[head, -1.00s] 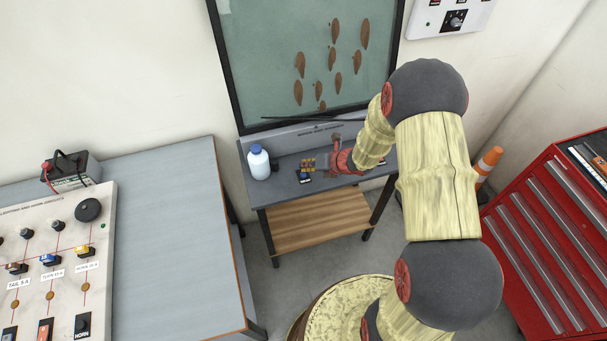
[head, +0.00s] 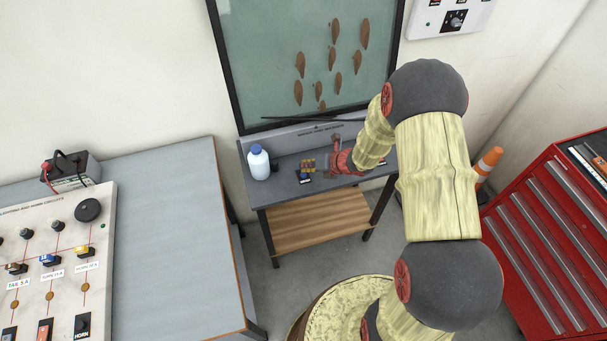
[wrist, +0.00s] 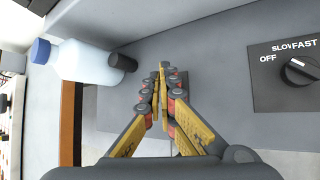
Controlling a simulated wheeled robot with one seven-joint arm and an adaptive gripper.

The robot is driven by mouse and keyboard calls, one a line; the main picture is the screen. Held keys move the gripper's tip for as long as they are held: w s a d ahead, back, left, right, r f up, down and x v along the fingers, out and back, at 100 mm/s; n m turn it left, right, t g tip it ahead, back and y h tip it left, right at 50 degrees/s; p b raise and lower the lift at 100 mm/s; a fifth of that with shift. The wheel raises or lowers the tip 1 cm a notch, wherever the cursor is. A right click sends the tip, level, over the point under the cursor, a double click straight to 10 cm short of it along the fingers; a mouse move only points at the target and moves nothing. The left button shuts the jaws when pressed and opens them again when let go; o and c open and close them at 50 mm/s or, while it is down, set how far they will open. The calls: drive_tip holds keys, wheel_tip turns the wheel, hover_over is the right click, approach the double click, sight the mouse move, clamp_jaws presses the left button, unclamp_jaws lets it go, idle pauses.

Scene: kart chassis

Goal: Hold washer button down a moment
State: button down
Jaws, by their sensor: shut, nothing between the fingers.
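A small dark switch with a blue-and-white mark (head: 304,178) sits on the grey bench top in the head view. Its label is too small to read, so I cannot confirm that it is the washer button. My gripper (head: 308,165) is low over the bench beside it, on the far side. In the wrist view my gripper (wrist: 160,72) is shut, with its yellow fingers together and nothing between them. No button shows in the wrist view; the fingers and gripper body hide part of the surface. I cannot tell whether the fingertips touch anything.
A white bottle with a blue cap (head: 259,163) stands left of the fingers, with a black cylinder (wrist: 122,62) beside it. A knob panel marked OFF, SLOW, FAST (wrist: 280,90) lies to the right in the wrist view. A framed glass panel (head: 275,60) rises behind the bench.

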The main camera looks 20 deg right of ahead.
drive_tip(key=shift+f, duration=0.35)
drive_tip(key=shift+f+b, duration=0.5)
drive_tip(key=shift+b, duration=0.1)
idle(1.2)
drive_tip(key=shift+r, duration=0.1)
idle(0.9)
drive_tip(key=shift+r+p, duration=0.7)
drive_tip(key=shift+r, duration=0.1)
drive_tip(key=shift+r, duration=0.1)
wheel_tip(320, 180, up, 5)
drive_tip(key=p, duration=0.4)
idle(0.5)
